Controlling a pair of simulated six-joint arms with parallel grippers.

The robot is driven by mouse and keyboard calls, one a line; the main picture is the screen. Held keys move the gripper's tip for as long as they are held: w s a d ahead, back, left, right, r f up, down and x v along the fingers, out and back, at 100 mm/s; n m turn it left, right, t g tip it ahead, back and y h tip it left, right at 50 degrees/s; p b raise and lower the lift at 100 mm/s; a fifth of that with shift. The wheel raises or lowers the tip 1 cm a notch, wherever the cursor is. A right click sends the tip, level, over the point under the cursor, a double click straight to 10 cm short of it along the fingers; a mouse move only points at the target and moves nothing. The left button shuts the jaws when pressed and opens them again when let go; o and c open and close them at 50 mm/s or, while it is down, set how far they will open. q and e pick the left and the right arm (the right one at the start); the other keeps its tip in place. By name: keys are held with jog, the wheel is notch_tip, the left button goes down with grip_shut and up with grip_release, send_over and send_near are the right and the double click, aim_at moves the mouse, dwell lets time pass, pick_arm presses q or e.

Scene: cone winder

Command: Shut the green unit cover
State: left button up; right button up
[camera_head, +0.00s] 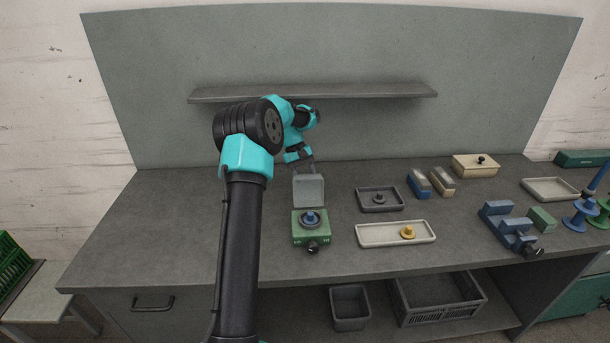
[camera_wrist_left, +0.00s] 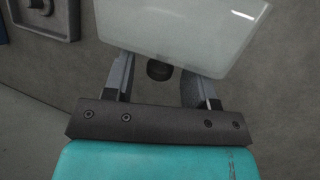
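The green unit (camera_head: 311,233) stands near the front of the bench, with a blue spool piece on its top and a dark knob on its front. Its pale grey cover (camera_head: 308,190) stands raised at the back of the unit. My left gripper (camera_head: 305,168) is just behind the cover, near its upper edge. In the left wrist view the cover (camera_wrist_left: 180,30) fills the top middle, and the fingers of my left gripper (camera_wrist_left: 155,85) are spread apart below it. A small dark round part shows between them. I cannot tell whether the fingers touch the cover. My right gripper is not in view.
A dark tray (camera_head: 380,206) and a cream tray (camera_head: 370,236) with a yellow piece lie right of the unit. Blue and beige blocks, a lidded box (camera_head: 476,171) and a blue fixture (camera_head: 508,226) stand farther right. A shelf (camera_head: 330,92) hangs behind. The bench's left side is clear.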

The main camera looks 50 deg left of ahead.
pick_arm(q)
grip_shut()
jog(key=shift+s+r, duration=0.1)
jog(key=shift+s, duration=0.05)
dwell(0.4)
